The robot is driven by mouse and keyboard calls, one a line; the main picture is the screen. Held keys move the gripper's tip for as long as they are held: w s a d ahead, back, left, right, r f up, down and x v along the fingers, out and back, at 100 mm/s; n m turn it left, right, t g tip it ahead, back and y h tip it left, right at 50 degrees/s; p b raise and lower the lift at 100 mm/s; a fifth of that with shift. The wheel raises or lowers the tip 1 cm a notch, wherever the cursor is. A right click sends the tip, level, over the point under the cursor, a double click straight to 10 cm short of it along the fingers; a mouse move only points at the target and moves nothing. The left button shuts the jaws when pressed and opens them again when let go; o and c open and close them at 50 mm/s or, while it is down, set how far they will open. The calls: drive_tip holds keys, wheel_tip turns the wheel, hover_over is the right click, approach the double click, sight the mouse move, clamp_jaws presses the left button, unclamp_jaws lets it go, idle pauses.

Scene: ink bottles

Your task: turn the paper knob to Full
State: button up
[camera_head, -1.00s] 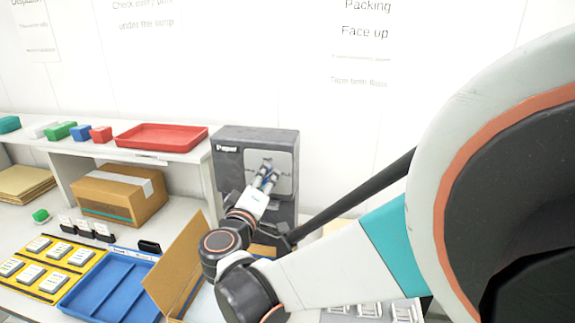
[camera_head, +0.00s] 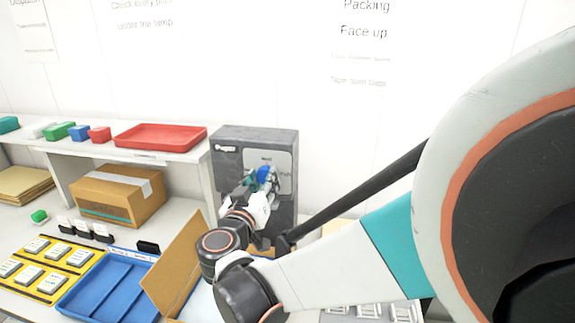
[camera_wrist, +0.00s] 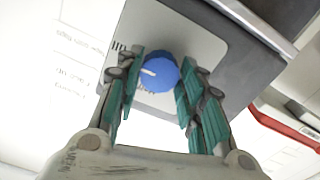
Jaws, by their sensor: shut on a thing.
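The paper machine (camera_head: 229,165) is a dark grey box with a light plate (camera_head: 284,160) on its front. The blue paper knob (camera_head: 264,174) sits on this plate, partly hidden by my gripper (camera_head: 260,186). In the wrist view the round blue knob (camera_wrist: 162,78) lies between the teal finger pads of my gripper (camera_wrist: 158,82), which is shut on it. The knob's white mark points left in that view, towards partly seen lettering at the plate's left edge. In the head view a blurred label that looks like Full stands right of the knob, and another label above it.
A red tray (camera_head: 160,137) and small coloured blocks stand on the white shelf left of the machine. A cardboard box (camera_head: 112,196) is below. A blue tray (camera_head: 108,288) and an open carton flap (camera_head: 176,262) lie in front, near my arm.

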drive_tip(key=shift+f+m, duration=0.1)
drive_tip(key=shift+m, duration=0.3)
drive_tip(key=o, duration=1.1)
drive_tip(key=shift+c, duration=0.2)
drive_tip(key=shift+n, duration=0.3)
